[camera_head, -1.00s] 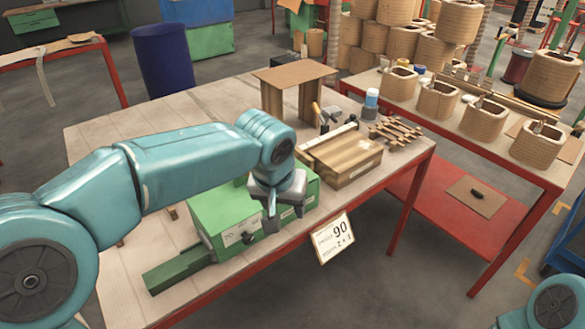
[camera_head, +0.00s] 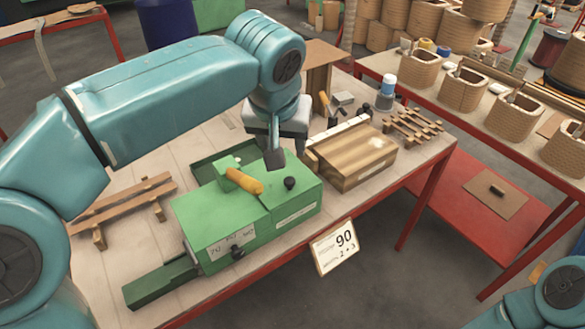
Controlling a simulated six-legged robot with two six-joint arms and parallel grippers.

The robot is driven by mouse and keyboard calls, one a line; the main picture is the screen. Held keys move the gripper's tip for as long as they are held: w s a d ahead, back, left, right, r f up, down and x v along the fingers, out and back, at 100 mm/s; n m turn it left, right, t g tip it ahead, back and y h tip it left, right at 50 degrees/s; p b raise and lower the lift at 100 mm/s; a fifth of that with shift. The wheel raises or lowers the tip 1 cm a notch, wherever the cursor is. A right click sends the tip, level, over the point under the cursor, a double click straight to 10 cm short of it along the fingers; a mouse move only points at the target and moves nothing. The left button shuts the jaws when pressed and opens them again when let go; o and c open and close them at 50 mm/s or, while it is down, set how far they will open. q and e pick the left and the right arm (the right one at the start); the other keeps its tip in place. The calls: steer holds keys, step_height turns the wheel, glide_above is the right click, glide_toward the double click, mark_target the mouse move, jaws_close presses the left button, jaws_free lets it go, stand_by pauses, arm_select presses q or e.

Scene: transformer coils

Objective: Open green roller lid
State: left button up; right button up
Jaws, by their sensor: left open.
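The green roller box (camera_head: 212,232) stands on the workbench near its front edge. A second black knob (camera_head: 238,252) is on the front face. My left gripper (camera_head: 275,150) points down just above the back of the box, apart from the knob. It is open, with nothing seen between its fingers. Of my right arm only a part shows at the bottom right corner; its gripper is out of view.
A wooden box (camera_head: 352,155) stands close on the right of the green box. A wooden rack (camera_head: 120,208) lies to the left. A sign (camera_head: 335,246) hangs at the front edge.

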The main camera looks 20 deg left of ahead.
mark_target(289, 180)
arm_select(q)
steer(key=x, duration=0.5)
steer(key=b+x, duration=0.1)
steer(key=x, duration=0.9)
steer(key=shift+s+f, duration=0.2)
steer(key=shift+f, duration=0.25)
jaws_close()
